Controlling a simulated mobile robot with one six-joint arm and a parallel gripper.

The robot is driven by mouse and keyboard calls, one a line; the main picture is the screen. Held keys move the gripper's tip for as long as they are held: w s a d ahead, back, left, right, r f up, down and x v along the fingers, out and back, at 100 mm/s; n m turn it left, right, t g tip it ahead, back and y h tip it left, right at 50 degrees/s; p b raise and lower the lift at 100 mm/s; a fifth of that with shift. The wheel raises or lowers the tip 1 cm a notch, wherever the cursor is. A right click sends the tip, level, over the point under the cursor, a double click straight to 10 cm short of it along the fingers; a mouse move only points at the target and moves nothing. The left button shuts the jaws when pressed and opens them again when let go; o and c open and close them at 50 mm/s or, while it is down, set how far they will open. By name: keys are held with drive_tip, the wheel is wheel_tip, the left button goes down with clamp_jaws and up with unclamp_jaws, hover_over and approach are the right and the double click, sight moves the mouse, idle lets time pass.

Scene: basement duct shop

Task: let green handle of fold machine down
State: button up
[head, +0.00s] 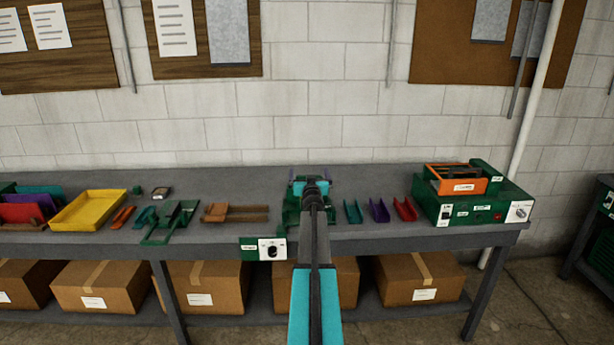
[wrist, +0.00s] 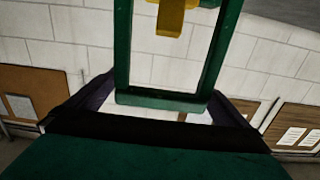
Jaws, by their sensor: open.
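The fold machine (head: 292,209) stands on the bench at the centre of the head view, mostly hidden behind my arm. Its green handle (wrist: 160,99) shows in the wrist view as the cross bar of an upright rectangular green frame. A yellow part (wrist: 171,17) hangs inside the frame at the top. My gripper (wrist: 152,103) is open, with one dark finger on either side of the bar's ends. I cannot tell whether the fingers touch the bar. In the head view my gripper (head: 314,183) is at the machine, and its fingertips are not clear.
A green control box (head: 250,243) with a knob sits on the bench front. Small coloured channels (head: 379,210) and a green machine with an orange frame (head: 473,205) stand right. A yellow tray (head: 88,211) and another green device (head: 172,220) stand left. Cardboard boxes (head: 205,285) fill the lower shelf.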

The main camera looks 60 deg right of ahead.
drive_tip(key=shift+c, duration=0.4)
drive_tip(key=c, duration=1.4)
drive_tip(key=shift+b, duration=0.3)
drive_tip(key=shift+c, duration=0.2)
drive_tip(key=shift+s+f+b, duration=0.1)
drive_tip(key=shift+s+b, duration=0.1)
drive_tip(key=shift+b, duration=0.25)
